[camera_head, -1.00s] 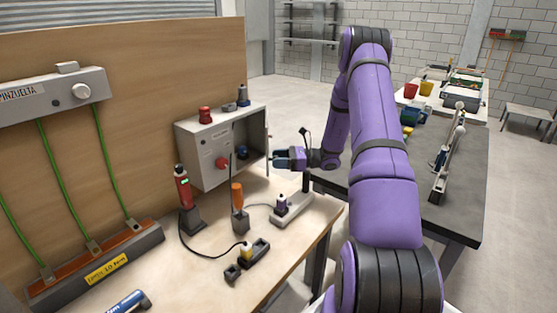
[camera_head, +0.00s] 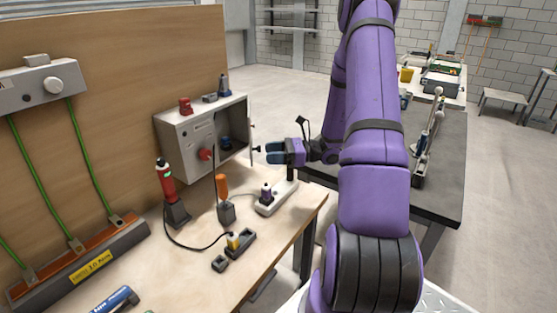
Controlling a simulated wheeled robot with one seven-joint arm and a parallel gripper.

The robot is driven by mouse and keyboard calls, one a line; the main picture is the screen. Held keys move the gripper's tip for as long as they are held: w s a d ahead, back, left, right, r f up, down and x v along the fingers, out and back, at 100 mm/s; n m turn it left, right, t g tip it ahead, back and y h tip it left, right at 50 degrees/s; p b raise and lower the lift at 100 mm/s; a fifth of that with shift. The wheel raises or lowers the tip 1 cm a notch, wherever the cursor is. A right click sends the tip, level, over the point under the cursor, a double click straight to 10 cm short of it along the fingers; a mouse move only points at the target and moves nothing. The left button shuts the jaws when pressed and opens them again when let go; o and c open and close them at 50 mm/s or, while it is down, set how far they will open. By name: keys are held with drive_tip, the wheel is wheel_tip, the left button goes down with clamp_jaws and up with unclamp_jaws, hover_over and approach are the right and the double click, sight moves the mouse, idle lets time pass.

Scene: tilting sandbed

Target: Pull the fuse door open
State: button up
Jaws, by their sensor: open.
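The grey fuse box (camera_head: 184,148) is fixed to the wooden back panel above the bench. Its right part is open, with a dark inside and a blue part in it. A thin upright piece (camera_head: 251,132), which looks like the door seen nearly edge-on, stands at the box's right edge. A small dark knob (camera_head: 257,149) sticks out from it towards my gripper. My gripper (camera_head: 270,151) is open, just right of the knob, with its fingers pointing left. It looks empty. I cannot tell whether a fingertip touches the knob.
A dark table (camera_head: 441,190) stands right of my arm. Floor is clear behind the box.

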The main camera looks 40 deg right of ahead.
drive_tip(key=shift+s+a+r, duration=0.1)
drive_tip(key=shift+s+a, duration=0.2)
drive_tip(key=shift+s, duration=0.4)
drive_tip(key=shift+s+a+r, duration=0.1)
drive_tip(key=shift+s+a, duration=0.2)
drive_tip(key=shift+s, duration=0.45)
drive_tip(key=shift+s+a, duration=0.3)
drive_tip(key=shift+s, duration=0.4)
